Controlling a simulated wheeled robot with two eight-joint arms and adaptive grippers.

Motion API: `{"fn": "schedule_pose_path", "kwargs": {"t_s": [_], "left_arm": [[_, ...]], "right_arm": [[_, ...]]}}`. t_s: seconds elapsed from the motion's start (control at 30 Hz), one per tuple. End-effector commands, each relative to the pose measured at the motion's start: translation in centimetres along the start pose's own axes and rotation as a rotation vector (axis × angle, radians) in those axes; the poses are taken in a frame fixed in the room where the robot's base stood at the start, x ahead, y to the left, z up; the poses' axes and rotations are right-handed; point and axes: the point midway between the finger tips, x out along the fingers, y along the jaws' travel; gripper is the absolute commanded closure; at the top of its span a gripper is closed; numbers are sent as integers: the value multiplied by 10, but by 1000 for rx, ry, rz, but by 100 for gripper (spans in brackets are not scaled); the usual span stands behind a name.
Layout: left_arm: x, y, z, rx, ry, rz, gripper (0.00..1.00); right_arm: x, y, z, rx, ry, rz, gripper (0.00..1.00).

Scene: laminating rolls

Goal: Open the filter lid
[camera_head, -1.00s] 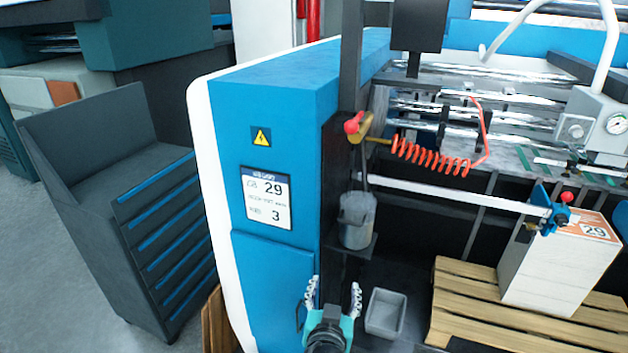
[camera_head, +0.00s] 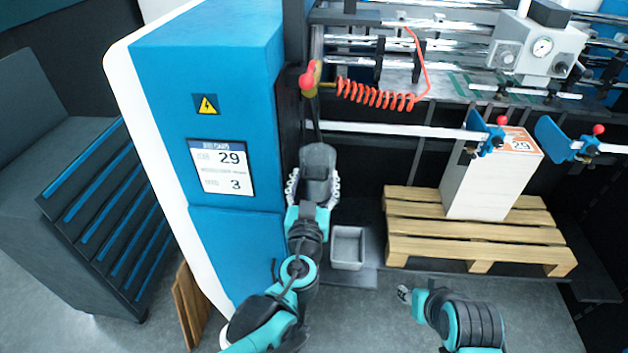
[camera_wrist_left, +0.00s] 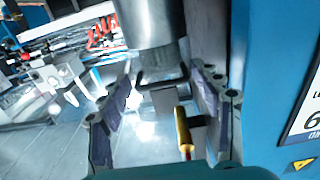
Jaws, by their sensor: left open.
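The grey filter canister (camera_head: 318,165) hangs beside the blue machine cabinet, below a red-knobbed valve. Its grey cylinder also fills the top of the left wrist view (camera_wrist_left: 151,22). A separate lid edge is hard to make out. My left gripper (camera_head: 314,190) is at the canister's lower part, with one finger on each side in the head view. In the left wrist view its fingers (camera_wrist_left: 160,105) are spread apart with nothing clamped. Contact with the canister cannot be told. My right gripper (camera_head: 404,294) is low at centre right, seen small, its jaws unclear.
The blue cabinet (camera_head: 230,110) stands close left of the canister. A red coiled hose (camera_head: 375,95) and a white bar (camera_head: 400,129) lie right. A grey bin (camera_head: 348,247) sits below. A wooden pallet (camera_head: 470,240) carries a white stack (camera_head: 490,180).

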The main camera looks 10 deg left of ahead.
Motion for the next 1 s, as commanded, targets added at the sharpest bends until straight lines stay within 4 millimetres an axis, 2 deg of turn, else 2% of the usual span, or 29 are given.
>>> {"fn": "schedule_pose_path", "kwargs": {"t_s": [0.27,0.5,0.77,1.0], "left_arm": [[2,0,0,0,0,0,36],[2,0,0,0,0,0,98],[3,0,-8,-2,-29,1,98],[7,0,-29,-4,-145,0,98]], "right_arm": [[0,0,0,0,0,0,60],[0,0,0,0,0,0,60],[-10,0,-7,0,0,0,60],[-41,0,-30,0,0,0,60]]}}
